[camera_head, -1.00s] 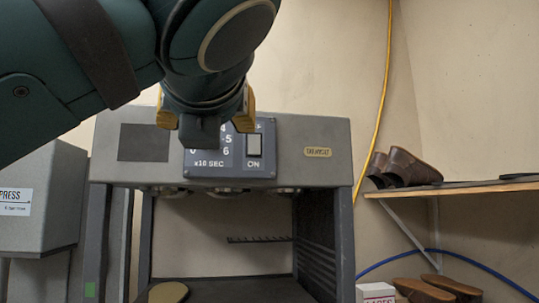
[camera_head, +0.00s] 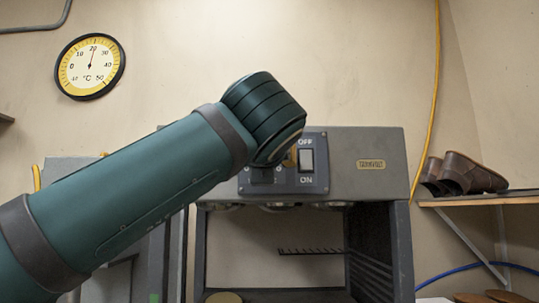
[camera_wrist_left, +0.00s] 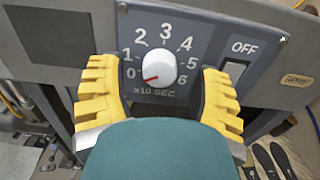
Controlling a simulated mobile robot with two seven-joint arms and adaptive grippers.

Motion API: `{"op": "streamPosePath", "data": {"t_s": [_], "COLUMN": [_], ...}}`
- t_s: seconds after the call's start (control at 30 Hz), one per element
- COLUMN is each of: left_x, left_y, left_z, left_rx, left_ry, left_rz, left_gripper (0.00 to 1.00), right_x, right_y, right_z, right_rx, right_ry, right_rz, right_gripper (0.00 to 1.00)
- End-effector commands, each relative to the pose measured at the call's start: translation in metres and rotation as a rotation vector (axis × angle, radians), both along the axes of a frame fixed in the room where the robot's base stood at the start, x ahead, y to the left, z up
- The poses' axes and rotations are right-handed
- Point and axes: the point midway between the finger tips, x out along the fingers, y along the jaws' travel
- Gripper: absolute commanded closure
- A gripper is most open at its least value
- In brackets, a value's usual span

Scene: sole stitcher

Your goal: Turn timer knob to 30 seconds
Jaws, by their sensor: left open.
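The white timer knob (camera_wrist_left: 159,65) sits on the grey control panel in the left wrist view, inside a dial marked 0 to 6 with "x10 SEC" below. Its red pointer is at the lower left, by the 0. The 3 is straight above the knob. My left gripper (camera_wrist_left: 158,80) is open, with one yellow finger on each side of the knob and visible gaps between. In the head view my left arm hides the knob and most of the dial; only a bit of yellow finger (camera_head: 291,157) shows at the panel (camera_head: 322,184).
The OFF/ON switch (camera_head: 306,160) is just right of the dial, close to the right finger. The grey machine housing (camera_head: 372,186) surrounds the panel. A shelf (camera_head: 480,201) with brown shoes (camera_head: 470,174) is at the right. A thermometer (camera_head: 90,67) hangs on the wall.

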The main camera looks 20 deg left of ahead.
Motion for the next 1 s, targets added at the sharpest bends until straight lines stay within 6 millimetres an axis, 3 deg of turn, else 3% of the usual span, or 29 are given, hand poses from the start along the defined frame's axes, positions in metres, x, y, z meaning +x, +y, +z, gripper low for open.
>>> {"op": "streamPosePath", "data": {"t_s": [0.37,0.57,1.0], "left_x": [0.0049,0.0048,0.0048], "left_y": [0.0016,0.0016,0.0016], "left_z": [0.0000,0.0000,0.0004], "left_rx": [0.000,0.000,0.023], "left_ry": [-0.001,-0.001,0.007], "left_rz": [0.000,0.000,0.000], "left_gripper": [0.35,1.00,1.00], "right_x": [-0.0001,0.0000,0.0001], "right_y": [0.0000,0.0000,-0.0001], "right_z": [0.0009,0.0010,0.0038], "right_rx": [0.000,0.000,0.001], "right_ry": [0.000,0.000,0.000], "right_rz": [0.000,0.000,0.000], "right_gripper": [0.53,0.53,0.53]}}
